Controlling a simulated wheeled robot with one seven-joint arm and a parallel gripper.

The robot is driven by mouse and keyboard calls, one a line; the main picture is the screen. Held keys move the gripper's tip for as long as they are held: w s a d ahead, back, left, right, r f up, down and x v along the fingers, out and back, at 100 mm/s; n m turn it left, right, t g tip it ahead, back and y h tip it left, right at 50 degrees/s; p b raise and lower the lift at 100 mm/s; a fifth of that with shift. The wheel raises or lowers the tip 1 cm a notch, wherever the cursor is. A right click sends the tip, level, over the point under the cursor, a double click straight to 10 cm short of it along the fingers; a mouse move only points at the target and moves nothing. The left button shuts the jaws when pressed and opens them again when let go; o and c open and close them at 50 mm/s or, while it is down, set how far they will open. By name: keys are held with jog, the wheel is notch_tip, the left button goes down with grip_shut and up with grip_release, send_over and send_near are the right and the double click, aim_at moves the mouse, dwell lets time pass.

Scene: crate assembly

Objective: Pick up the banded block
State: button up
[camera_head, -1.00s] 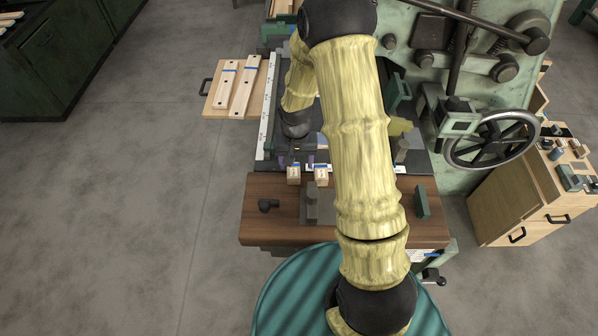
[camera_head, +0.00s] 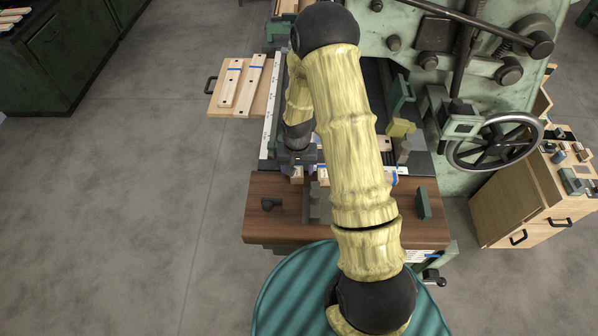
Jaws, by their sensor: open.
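Two small pale wooden blocks lie side by side at the back edge of the brown wooden board, a left block (camera_head: 297,174) and a right block (camera_head: 323,174). They are too small and too covered for me to tell which is the banded one, though a trace of blue shows near the right block. My gripper (camera_head: 298,165) points down at the left block, its fingers mostly hidden by its own body. It is open. I cannot tell whether its fingers touch the block. My arm covers the area right of the blocks.
A handwheel (camera_head: 495,141) and green machine stand at right. A wooden tray (camera_head: 222,101) with blue-banded slats lies at upper left. Open floor is at left.

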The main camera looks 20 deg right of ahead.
aim_at(298, 169)
jog(key=shift+a, duration=0.1)
jog(key=shift+c, duration=1.1)
jog(key=shift+d, duration=0.25)
jog(key=c, duration=0.7)
jog(key=shift+a, duration=0.1)
jog(key=shift+c, duration=0.7)
jog(key=shift+s+a, duration=0.1)
jog(key=shift+a, duration=0.25)
jog(key=r, duration=0.5)
jog(key=r+b, duration=0.1)
jog(key=r, duration=0.4)
jog(key=shift+d, duration=0.4)
jog(key=shift+a, duration=0.4)
